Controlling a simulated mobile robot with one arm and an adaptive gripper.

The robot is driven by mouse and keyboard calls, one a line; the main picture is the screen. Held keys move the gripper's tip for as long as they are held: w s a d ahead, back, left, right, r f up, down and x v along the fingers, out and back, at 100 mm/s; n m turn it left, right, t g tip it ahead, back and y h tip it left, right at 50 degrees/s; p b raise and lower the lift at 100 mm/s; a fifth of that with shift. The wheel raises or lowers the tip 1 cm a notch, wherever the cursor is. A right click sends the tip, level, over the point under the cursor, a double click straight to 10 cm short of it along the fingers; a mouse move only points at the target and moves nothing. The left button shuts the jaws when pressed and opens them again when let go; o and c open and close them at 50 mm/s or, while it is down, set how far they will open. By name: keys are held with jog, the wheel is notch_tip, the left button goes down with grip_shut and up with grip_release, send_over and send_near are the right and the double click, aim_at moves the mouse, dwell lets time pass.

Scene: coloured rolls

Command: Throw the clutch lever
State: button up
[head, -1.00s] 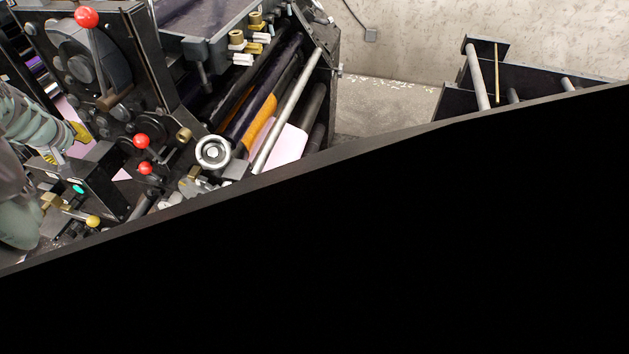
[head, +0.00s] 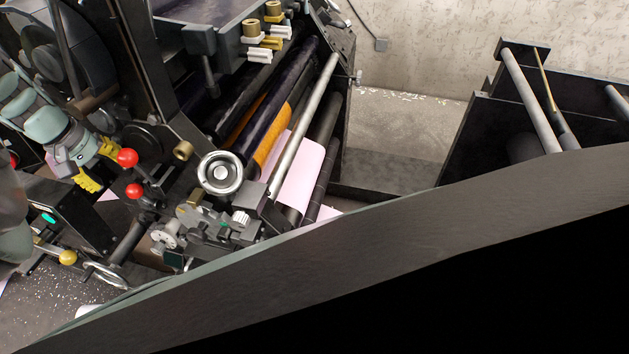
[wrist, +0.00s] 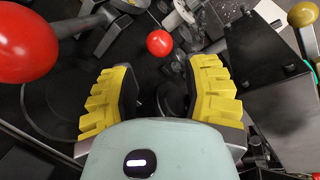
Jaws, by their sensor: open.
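Two levers with red ball knobs, an upper one (head: 127,158) and a lower one (head: 134,191), stand on the press side in the head view. I cannot tell which is the clutch lever. My gripper (head: 100,165), with yellow ridged fingers, is just left of these knobs, open and empty. In the wrist view my gripper (wrist: 162,78) has its fingers wide apart. One red knob (wrist: 159,42) shows beyond the gap between the fingertips, and a larger, nearer red knob (wrist: 25,42) is at the upper left, outside the fingers.
A silver handwheel (head: 220,172) is right of the levers. A dark control box (head: 62,218) with a green-lit button is below my gripper. A yellow-knobbed handle (head: 67,257) is lower left. A dark frame edge (head: 400,235) crosses the foreground.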

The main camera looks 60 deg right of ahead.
aim_at(130, 185)
jog(key=x, duration=0.3)
jog(key=p+x, duration=0.1)
jog(key=x, duration=0.2)
jog(key=shift+d+f, duration=0.2)
jog(key=shift+d, duration=0.05)
jog(key=shift+x, duration=1.8)
jog(key=shift+a, duration=0.1)
grip_shut()
